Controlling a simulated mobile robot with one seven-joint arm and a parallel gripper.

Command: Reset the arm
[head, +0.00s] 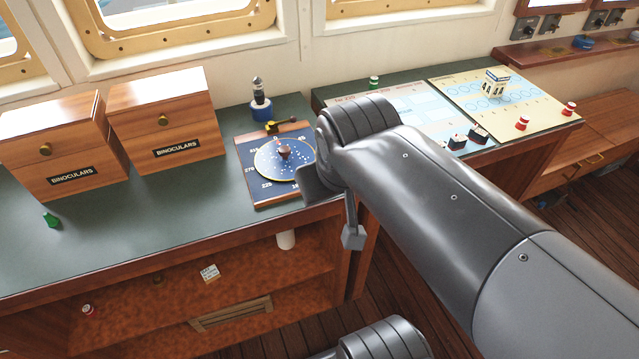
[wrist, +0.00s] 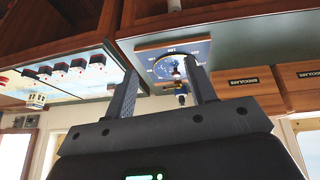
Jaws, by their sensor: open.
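My arm reaches in from the lower right of the head view, bent at a joint near the counter. My gripper (head: 333,212) is at the front right of the dial board (head: 249,188), and my arm hides part of the board's right side. In the wrist view my gripper (wrist: 160,65) has its two fingers apart, with nothing held between them. The dial board (wrist: 203,48) shows beyond the fingers, with a small knob (head: 284,153) on its blue disc. The exact gap between the gripper and the counter edge is hard to judge.
Two wooden binocular boxes (head: 160,118) and a green piece (head: 52,221) stand on the left counter (head: 225,215). A blue-based object (head: 261,106) stands behind the dial board. Charts (head: 520,98) with small pieces lie at right. A shelf (head: 150,320) below holds small items.

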